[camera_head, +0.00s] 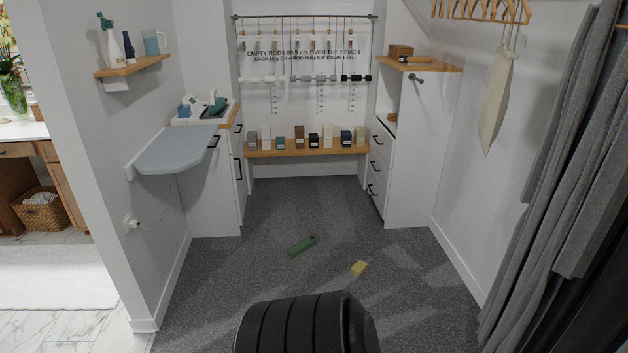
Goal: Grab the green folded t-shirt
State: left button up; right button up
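A small, long green item (301,246) lies on the grey carpet near the middle of the view. It is too small to tell whether it is the folded t-shirt or something else, such as a bottle. No other clearly folded green shirt shows. Neither of my grippers is in view, and nothing is seen held.
A yellow block (359,268) lies on the carpet. A blue-grey ironing board (178,150) juts from the left wall. A low wooden bench (306,151) with several small boxes stands at the back. Grey curtains (560,160) hang at right. The carpet (300,205) between is mostly clear.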

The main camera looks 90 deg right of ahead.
aim_at(300, 249)
jog(key=l+z, duration=0.1)
jog(key=z, duration=2.6)
jog(key=i+u, duration=0.25)
jog(key=i, duration=1.6)
jog(key=i+j+z, duration=0.15)
jog(key=i+z, duration=0.25)
jog(key=i, duration=0.2)
jog(key=i+j+z, duration=0.4)
jog(key=i, duration=0.2)
jog(key=i+j+z, duration=0.4)
jog(key=i+j, duration=0.05)
jog(key=i, duration=0.1)
